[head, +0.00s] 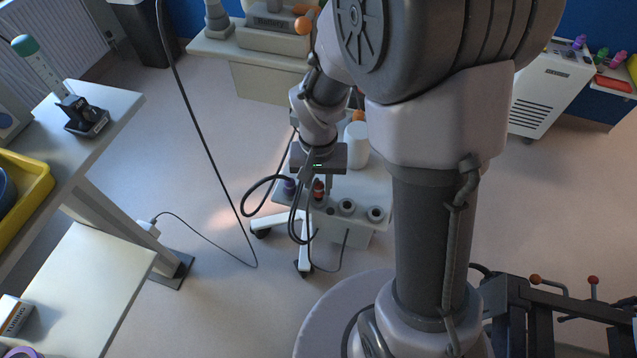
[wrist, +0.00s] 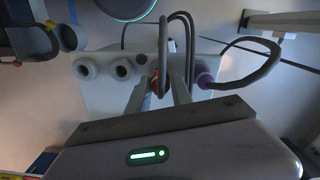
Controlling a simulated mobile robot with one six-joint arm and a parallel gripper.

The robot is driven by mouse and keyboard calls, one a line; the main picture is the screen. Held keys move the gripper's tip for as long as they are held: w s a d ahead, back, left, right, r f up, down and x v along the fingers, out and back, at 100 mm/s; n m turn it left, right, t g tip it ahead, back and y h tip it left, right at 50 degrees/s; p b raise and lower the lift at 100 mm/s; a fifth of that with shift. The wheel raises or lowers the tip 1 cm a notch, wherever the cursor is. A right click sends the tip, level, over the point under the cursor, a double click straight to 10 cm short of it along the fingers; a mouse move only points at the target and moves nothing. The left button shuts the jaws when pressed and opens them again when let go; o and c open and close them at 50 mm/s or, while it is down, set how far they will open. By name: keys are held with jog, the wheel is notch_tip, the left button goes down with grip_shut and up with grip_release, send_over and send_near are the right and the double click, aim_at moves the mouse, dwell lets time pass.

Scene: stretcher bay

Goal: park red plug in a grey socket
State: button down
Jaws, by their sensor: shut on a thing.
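The red plug (head: 318,188) is between the fingers of my gripper (head: 318,182), which is shut on it just over the front strip of a small white cart (head: 362,185). In the wrist view the red plug (wrist: 154,82) shows partly behind the fingers (wrist: 163,88), with a dark cable looping up from it. I cannot tell whether it sits in a socket or is just above the strip. Two round grey sockets, a nearer one (head: 347,206) and an end one (head: 376,213), stand empty to its right. They also show left in the wrist view (wrist: 123,68).
A purple plug (head: 289,186) with a looped black cable stands close left of the red plug. A white canister (head: 356,143) stands on the cart behind. A shelf table (head: 90,290) is at the left. Open floor lies between.

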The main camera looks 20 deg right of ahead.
jog(key=shift+f+b, duration=0.8)
jog(key=shift+f, duration=0.2)
jog(key=c, duration=1.1)
grip_release()
jog(key=shift+o, duration=0.2)
